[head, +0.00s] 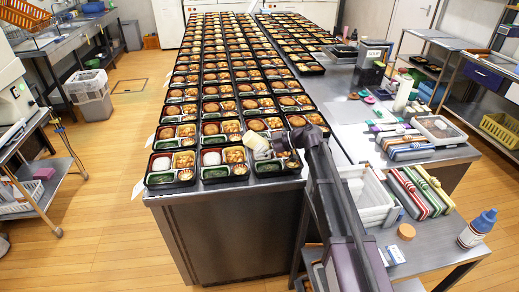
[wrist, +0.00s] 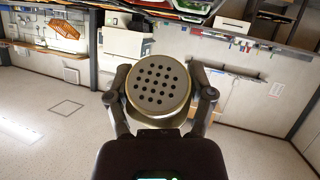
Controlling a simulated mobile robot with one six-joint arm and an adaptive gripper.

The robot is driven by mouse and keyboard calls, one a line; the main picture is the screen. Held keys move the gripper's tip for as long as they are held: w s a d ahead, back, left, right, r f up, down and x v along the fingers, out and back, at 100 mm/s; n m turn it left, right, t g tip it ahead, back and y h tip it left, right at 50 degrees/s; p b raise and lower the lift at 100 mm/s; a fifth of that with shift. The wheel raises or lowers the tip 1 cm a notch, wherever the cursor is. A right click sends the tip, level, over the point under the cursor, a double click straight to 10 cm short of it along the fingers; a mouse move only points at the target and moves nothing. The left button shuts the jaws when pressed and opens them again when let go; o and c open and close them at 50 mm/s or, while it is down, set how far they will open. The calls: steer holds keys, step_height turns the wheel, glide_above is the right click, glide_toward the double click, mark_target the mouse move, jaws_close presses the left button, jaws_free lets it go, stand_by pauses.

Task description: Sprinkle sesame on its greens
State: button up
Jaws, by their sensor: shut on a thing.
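My gripper (head: 272,146) is shut on a sesame shaker, with one finger on each side of it. The shaker (head: 257,143) is pale cream in the head view. In the wrist view, the shaker's round grey lid (wrist: 158,84), full of dark holes, faces the camera. In the head view the shaker is over the front-row bento tray at the right (head: 281,177), and it looks tilted. Dark greens (head: 267,167) fill that tray's front-left compartment, just below the shaker. I cannot see any sesame grains, and the gripper and shaker hide part of the tray.
Long rows of filled bento trays cover the steel table; neighbouring front trays (head: 186,176) stand close on the left. At right are a white bin (head: 374,214), striped boxes (head: 411,197) and a blue-capped bottle (head: 478,228). The floor (head: 110,225) at left is open.

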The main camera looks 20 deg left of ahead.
mark_target(260, 137)
steer(key=shift+r+p, duration=0.35)
steer(key=shift+r, duration=0.3)
step_height(260, 137, up, 7)
steer(key=p, duration=0.7)
stand_by(0.3)
steer(key=h+p, duration=0.1)
steer(key=p, duration=0.1)
steer(key=shift+r+t+p, duration=0.3)
steer(key=shift+r+p, duration=0.05)
steer(key=h+p, duration=0.1)
steer(key=p, duration=0.1)
steer(key=t+h+p, duration=0.1)
steer(key=h+p, duration=0.1)
steer(key=shift+r+n+p, duration=0.3)
steer(key=shift+n+p, duration=0.1)
steer(key=shift+r+t+h+p, duration=0.15)
steer(key=shift+t+h+p, duration=0.65)
steer(key=shift+h+p, duration=0.45)
steer(key=shift+n+t+h+p, duration=0.3)
steer(key=shift+h, duration=0.25)
